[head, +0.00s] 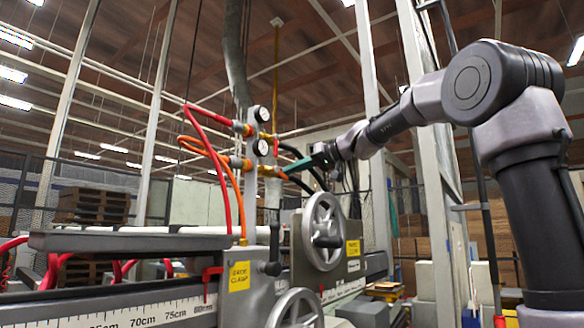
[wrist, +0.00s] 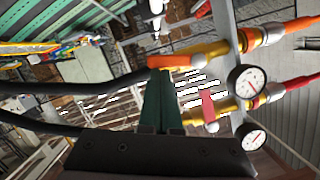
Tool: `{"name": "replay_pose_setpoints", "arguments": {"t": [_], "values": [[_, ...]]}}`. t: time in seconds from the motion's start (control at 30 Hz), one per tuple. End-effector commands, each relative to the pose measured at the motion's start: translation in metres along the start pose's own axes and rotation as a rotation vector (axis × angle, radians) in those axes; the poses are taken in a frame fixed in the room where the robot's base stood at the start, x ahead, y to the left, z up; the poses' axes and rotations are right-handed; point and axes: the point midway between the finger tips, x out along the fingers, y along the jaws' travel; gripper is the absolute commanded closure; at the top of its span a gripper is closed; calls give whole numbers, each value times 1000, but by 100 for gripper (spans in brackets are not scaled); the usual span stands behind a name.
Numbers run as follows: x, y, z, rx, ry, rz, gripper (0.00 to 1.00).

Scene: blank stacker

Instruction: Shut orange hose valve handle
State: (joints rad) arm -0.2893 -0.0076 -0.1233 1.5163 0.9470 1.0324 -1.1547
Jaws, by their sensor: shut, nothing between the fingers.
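The orange valve handle (wrist: 169,61) shows in the wrist view, lying along its yellow brass pipe, in line with the orange hose fitting (wrist: 300,27). My gripper (wrist: 158,74) is shut and empty. Its dark green fingertips are right at the handle's left end; I cannot tell if they touch. In the head view my gripper (head: 296,168) reaches in from the right beside the lower pipe. The orange hose (head: 218,172) comes into that pipe from the left. The handle is small and partly covered by the fingers there.
A red valve handle (wrist: 208,105) stands across the neighbouring pipe. Two round gauges (wrist: 247,80) sit on the post. Dark hoses run past my fingers at left in the wrist view. Below, a machine has a grey handwheel (head: 324,231). A steel upright (head: 428,130) stands close to my arm.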

Motion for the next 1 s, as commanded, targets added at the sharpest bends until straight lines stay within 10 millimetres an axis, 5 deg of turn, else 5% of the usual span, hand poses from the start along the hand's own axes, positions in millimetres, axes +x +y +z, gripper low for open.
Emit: {"name": "replay_pose_setpoints", "arguments": {"t": [0.7,1.0], "values": [[8,9,33,647,-1,-160,100],[11,7,43,655,-1,-163,100]]}}
